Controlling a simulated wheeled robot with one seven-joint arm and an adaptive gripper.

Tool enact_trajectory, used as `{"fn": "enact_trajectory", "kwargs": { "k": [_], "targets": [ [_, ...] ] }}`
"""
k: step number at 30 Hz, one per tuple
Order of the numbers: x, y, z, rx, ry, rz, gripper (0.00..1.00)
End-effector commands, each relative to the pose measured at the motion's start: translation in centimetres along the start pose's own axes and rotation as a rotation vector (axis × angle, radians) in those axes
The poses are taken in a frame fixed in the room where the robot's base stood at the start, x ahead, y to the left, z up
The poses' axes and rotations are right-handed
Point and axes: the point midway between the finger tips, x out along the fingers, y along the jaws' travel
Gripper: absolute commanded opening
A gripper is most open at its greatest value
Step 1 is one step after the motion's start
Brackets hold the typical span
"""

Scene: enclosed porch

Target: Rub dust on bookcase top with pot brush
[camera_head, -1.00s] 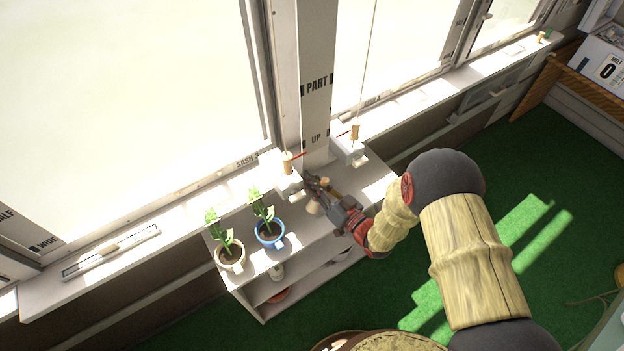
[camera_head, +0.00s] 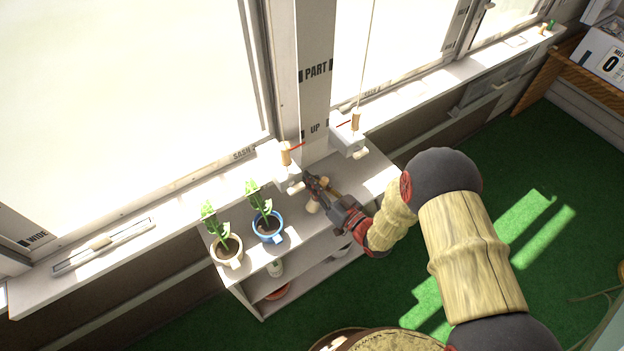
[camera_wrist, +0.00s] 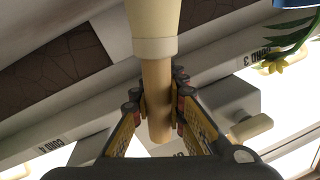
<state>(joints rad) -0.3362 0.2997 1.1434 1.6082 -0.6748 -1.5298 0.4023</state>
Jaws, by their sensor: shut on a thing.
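The pot brush (camera_head: 313,207) has a pale head and a tan wooden handle, which shows between the fingers in the wrist view (camera_wrist: 157,105). My gripper (camera_head: 321,190) is shut on this handle, over the middle of the bookcase top (camera_head: 372,183). The brush's far end runs out of the wrist view at the top. In the head view it is small and partly hidden by my gripper, so I cannot tell whether it touches the top. I cannot make out dust.
A blue pot (camera_head: 268,238) and a cream pot (camera_head: 226,262) with green plants stand on the bookcase top, left of my gripper. The window sill (camera_head: 190,205) and a post (camera_head: 315,80) lie behind. White blocks with wooden pegs (camera_head: 348,140) stick out near the post.

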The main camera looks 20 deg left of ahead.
Motion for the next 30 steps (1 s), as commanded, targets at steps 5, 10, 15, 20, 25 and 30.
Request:
{"fn": "enact_trajectory", "kwargs": {
  "k": [5,10,15,20,25,30],
  "targets": [
    [0.0,0.0,0.0,0.0,0.0,0.0,0.0],
    [0.0,0.0,0.1,0.0,0.0,0.0,0.0],
    [0.0,0.1,0.4,0.0,0.0,0.0,0.0],
    [0.0,0.2,0.7,0.0,0.0,0.0,0.0],
    [0.0,0.3,1.0,0.0,0.0,0.0,0.0],
    [0.0,0.4,1.1,0.0,0.0,0.0,0.0]
  ]
}}
